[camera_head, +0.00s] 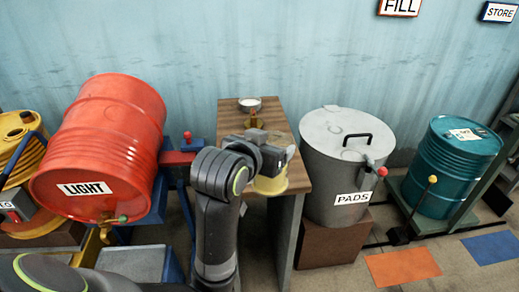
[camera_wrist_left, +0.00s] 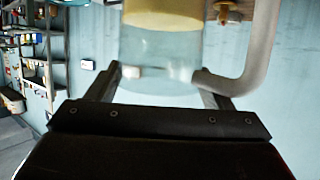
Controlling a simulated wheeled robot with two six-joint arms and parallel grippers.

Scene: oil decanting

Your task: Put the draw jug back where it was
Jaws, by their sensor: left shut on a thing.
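The draw jug is a clear vessel with pale yellow contents and a thick curved handle. It shows in the left wrist view (camera_wrist_left: 160,50), between the fingers of my left gripper (camera_wrist_left: 158,80), which is shut on it. In the head view the jug (camera_head: 268,186) shows as a yellowish shape, partly hidden behind my left gripper (camera_head: 274,160). It is at the near part of the wood-topped stand (camera_head: 232,108). I cannot tell whether it touches the top. My right gripper is not in view.
A red drum marked LIGHT (camera_head: 110,140) lies tilted at left, with a brass tap (camera_head: 106,222). A grey PADS bin (camera_head: 345,165) stands close right of the stand. A small dish (camera_head: 250,104) and a brass object (camera_head: 254,121) are at the stand's back. A teal drum (camera_head: 450,170) is far right.

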